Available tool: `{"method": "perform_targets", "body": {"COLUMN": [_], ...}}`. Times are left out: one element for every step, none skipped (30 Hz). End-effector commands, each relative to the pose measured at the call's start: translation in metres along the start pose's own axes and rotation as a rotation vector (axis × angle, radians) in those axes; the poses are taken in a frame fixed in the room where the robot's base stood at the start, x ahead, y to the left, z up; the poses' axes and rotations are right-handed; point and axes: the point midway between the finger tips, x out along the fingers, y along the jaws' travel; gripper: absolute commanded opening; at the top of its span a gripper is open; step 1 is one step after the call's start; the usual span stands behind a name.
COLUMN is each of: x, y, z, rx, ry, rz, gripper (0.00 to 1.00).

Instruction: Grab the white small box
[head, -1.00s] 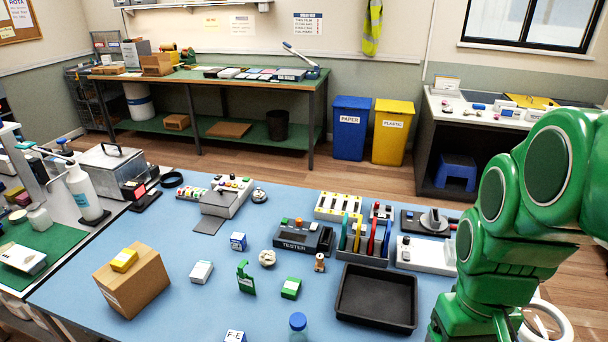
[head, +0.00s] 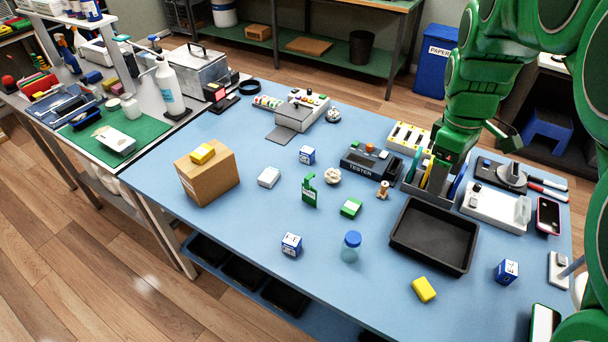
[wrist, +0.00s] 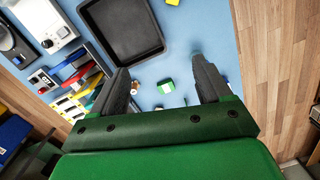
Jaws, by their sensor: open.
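The white small box (head: 268,177) lies on the blue table in the head view, right of a brown cardboard box (head: 208,172) and left of a green card-like stand (head: 309,190). It stands free with nothing on it. My gripper (wrist: 160,66) shows in the wrist view with its two dark fingers wide apart and nothing held between them. My arm is over the right back part of the table, well away from the white box. I cannot make out the white box in the wrist view.
A black tray (head: 434,236), a tester (head: 371,162) and an organiser rack (head: 428,180) stand right of the middle. A blue-capped bottle (head: 351,246), a green-and-white box (head: 351,207) and blue-and-white cubes (head: 291,244) are nearby. The front left of the table is clear.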

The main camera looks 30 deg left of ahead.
Motion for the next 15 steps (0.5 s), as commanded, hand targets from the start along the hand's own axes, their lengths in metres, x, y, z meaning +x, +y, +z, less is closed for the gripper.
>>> {"method": "perform_targets", "body": {"x": [0.002,0.002,0.004,0.005,0.006,0.007,0.008,0.009,0.012,0.014,0.015,0.016,0.017,0.020,0.024], "y": [0.006,0.009,0.013,0.015,0.018,0.022,0.024,0.026,0.028,0.030,0.032,0.034,0.035,0.035,0.036], "z": [-0.015,-0.022,-0.033,-0.041,-0.050,-0.061,-0.069,-0.077,-0.088,-0.097,-0.106,-0.118,-0.126,-0.135,-0.146], "rx": [-0.053,-0.085,-0.128,-0.161,-0.195,-0.239,-0.271,-0.304,-0.349,-0.383,-0.416,-0.461,-0.495,-0.528,-0.573], "ry": [-0.001,-0.001,-0.002,-0.003,-0.003,-0.003,-0.002,-0.003,-0.004,-0.005,-0.005,-0.004,-0.004,-0.005,-0.007], "rz": [0.005,0.008,0.010,0.012,0.014,0.020,0.023,0.025,0.027,0.028,0.031,0.037,0.040,0.040,0.041], "gripper": [0.78,0.78,0.78,0.78,0.78,0.78,0.78,0.78,0.78,0.78,0.78,0.78,0.78,0.78,0.78]}}
